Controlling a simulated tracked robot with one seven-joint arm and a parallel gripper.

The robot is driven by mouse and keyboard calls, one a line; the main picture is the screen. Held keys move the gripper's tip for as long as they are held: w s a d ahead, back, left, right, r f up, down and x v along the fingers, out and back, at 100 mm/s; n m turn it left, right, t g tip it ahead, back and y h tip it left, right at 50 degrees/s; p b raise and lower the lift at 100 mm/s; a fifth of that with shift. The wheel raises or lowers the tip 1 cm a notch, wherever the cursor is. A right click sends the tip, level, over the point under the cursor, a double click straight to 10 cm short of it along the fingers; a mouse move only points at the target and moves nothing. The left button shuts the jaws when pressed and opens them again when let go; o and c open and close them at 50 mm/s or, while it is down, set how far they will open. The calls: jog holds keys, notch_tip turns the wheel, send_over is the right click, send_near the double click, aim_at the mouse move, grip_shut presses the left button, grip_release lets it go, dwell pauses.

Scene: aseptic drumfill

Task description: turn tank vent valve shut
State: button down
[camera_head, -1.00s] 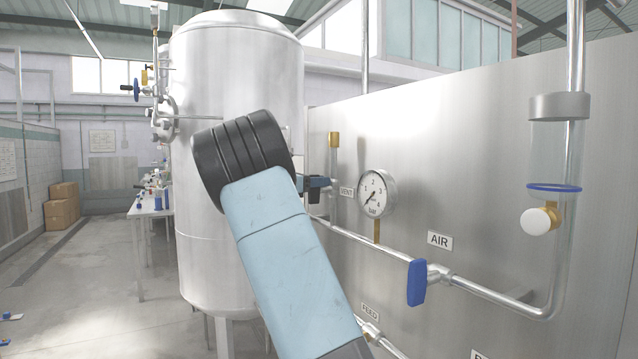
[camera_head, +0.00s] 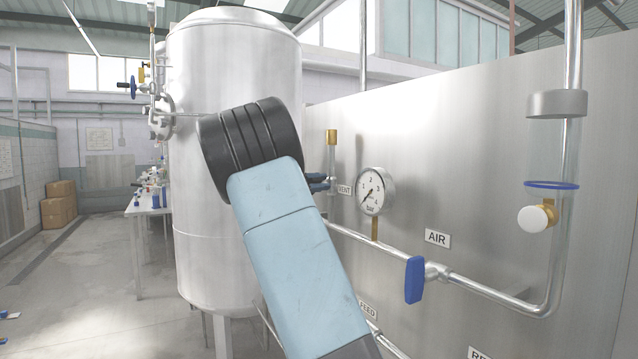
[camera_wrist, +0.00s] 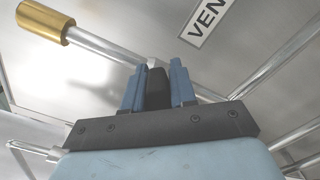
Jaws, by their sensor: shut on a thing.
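The vent line is a thin upright pipe with a brass cap (camera_head: 332,137) beside the VENT label (camera_head: 344,189). My gripper (camera_head: 318,183) is at the foot of this pipe, partly hidden behind my wrist in the head view. In the wrist view, my gripper's two blue fingers (camera_wrist: 158,88) are shut on a dark valve handle (camera_wrist: 157,90) on the vent pipe (camera_wrist: 105,46). The fingers hide most of the handle, so its exact angle is hard to tell. The brass cap (camera_wrist: 46,20) also shows in the wrist view.
A pressure gauge (camera_head: 375,191) is just right of the vent line. A blue-handled air valve (camera_head: 414,279) sits on the pipe lower right. A large steel tank (camera_head: 240,60) stands behind my arm. The steel panel (camera_head: 480,150) backs the pipes.

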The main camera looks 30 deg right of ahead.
jog(key=m, duration=0.3)
jog(key=f+m, duration=0.1)
jog(key=shift+s, duration=0.25)
jog(key=shift+s+f+m, duration=0.1)
jog(key=shift+f+m, duration=0.15)
jog(key=shift+m, duration=0.6)
jog(key=shift+f+m, duration=0.25)
jog(key=shift+m, duration=0.6)
jog(key=shift+f, duration=0.15)
jog(key=c, duration=1)
grip_release()
jog(key=shift+m, duration=0.3)
jog(key=shift+r, duration=0.2)
jog(key=a, duration=1.3)
jog(key=shift+a, duration=0.4)
jog(key=shift+s+d+f, duration=0.1)
jog(key=shift+s, duration=0.05)
